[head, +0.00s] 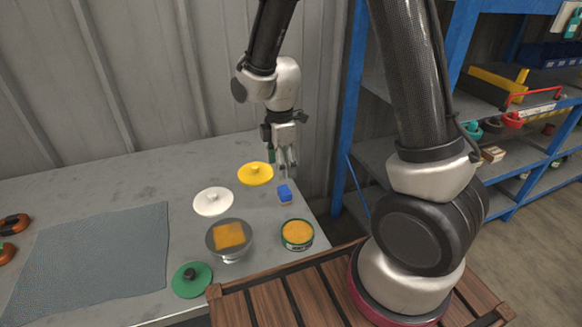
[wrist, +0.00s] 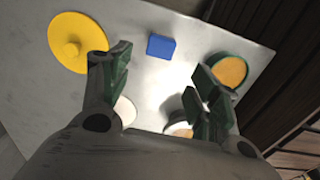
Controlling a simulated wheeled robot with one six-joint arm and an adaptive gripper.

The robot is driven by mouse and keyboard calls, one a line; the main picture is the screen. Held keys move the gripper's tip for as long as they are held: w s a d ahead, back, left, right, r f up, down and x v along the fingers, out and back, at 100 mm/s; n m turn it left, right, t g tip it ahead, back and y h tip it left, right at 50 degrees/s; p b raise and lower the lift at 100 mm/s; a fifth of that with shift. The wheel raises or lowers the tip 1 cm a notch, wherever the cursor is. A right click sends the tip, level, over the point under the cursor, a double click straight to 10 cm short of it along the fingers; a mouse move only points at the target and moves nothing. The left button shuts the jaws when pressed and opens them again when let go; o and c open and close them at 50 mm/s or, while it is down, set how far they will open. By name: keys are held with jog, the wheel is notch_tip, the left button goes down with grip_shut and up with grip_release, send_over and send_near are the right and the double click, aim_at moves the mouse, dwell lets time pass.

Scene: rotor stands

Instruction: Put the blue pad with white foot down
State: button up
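My gripper (head: 287,164) is just above the pad in the head view, pointing down. In the wrist view my gripper (wrist: 161,62) has its fingers wide apart, with nothing between them.
A yellow knobbed disc (head: 255,174), a white knobbed disc (head: 213,201) and a green disc (head: 192,280) lie nearby. A grey dish with an orange patch (head: 228,237) and a green-rimmed round tin (head: 298,235) stand in front. A blue-grey mat (head: 90,260) covers the left. Blue-framed shelves (head: 357,100) stand right.

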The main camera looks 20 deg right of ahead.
jog(key=s+d+r+m+t, duration=0.1)
jog(key=s+d+r+m, duration=0.1)
jog(key=d+r+m, duration=0.35)
jog(key=s+d+r+m+t, duration=0.1)
jog(key=s+d+r+m, duration=0.15)
jog(key=r, duration=0.65)
jog(key=s+d+r+m+t, duration=0.1)
jog(key=s+d+r+m, duration=0.2)
jog(key=s, duration=0.4)
jog(key=s+d+r+m+t, duration=0.1)
jog(key=s+d+r+m, duration=0.3)
jog(key=s+r+m, duration=0.2)
jog(key=shift+s+d+m, duration=0.3)
jog(key=shift+s+m, duration=0.2)
jog(key=shift+s, duration=0.3)
jog(key=shift+o, duration=0.5)
